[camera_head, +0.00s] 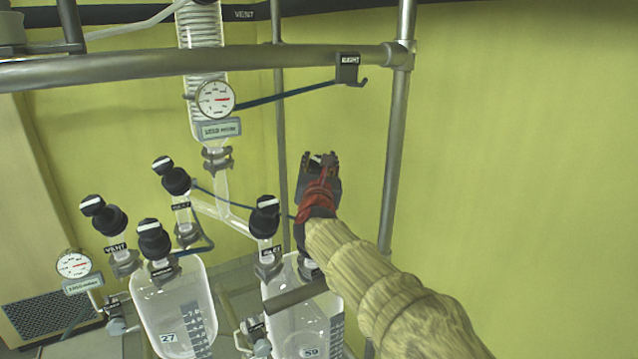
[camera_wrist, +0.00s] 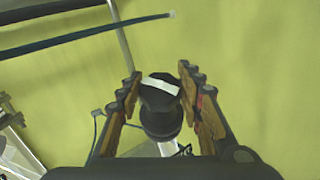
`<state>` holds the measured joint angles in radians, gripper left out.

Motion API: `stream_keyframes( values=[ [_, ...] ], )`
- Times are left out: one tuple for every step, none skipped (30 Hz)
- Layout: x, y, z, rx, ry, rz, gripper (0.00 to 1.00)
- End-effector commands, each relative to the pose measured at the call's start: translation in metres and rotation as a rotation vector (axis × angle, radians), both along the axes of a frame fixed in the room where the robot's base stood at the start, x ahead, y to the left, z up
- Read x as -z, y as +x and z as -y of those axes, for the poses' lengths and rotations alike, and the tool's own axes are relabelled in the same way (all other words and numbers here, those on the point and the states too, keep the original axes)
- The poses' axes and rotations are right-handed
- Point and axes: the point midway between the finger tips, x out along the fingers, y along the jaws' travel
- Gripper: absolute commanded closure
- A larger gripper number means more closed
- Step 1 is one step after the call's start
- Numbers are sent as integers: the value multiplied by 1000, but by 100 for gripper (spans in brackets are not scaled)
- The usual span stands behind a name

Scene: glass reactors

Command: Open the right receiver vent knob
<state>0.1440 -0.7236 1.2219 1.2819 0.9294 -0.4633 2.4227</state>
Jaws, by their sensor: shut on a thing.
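The right receiver vent knob (camera_wrist: 160,101) is black with a white stripe across its top; in the wrist view it sits between the fingers of my gripper (camera_wrist: 161,80). The stripe lies slightly tilted, running down to the right. In the head view my gripper (camera_head: 321,163) is above the right receiver (camera_head: 300,318), a clear glass vessel marked 59, and hides most of the knob. My gripper is shut on the knob. The lower stem and the label of this vent are mostly hidden by my arm.
Another black knob (camera_head: 265,217) stands close to the left of my gripper. The left receiver (camera_head: 172,308) has several similar knobs above it. A metal crossbar (camera_head: 290,63), an upright post (camera_head: 396,170) and a blue hose (camera_head: 285,96) surround the area. The wall side at right is free.

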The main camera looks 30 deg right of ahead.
Motion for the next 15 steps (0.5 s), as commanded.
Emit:
stream_keyframes(
  values=[
    [8, -1, 1, -12, -8, 2, 89],
    [7, -1, 1, -20, -13, 1, 89],
    [7, -1, 1, -31, -20, 0, 89],
    [7, -1, 1, -41, -26, -1, 89],
    [8, -1, 1, -50, -30, -2, 89],
    [8, -1, 1, -61, -37, -3, 89],
    [7, -1, 1, -69, -42, -3, 89],
    [7, -1, 1, -78, -47, -4, 89],
    [7, -1, 1, -89, -54, -6, 89],
    [7, 0, 1, -99, -58, -7, 89],
    [7, 0, 1, -107, -63, -7, 89],
    [7, -1, 1, -119, -70, -8, 89],
    [7, -1, 1, -127, -75, -9, 89],
    [7, 0, 1, -137, -80, -10, 89],
    [7, 0, 1, -148, -87, -11, 89]
  ],
)
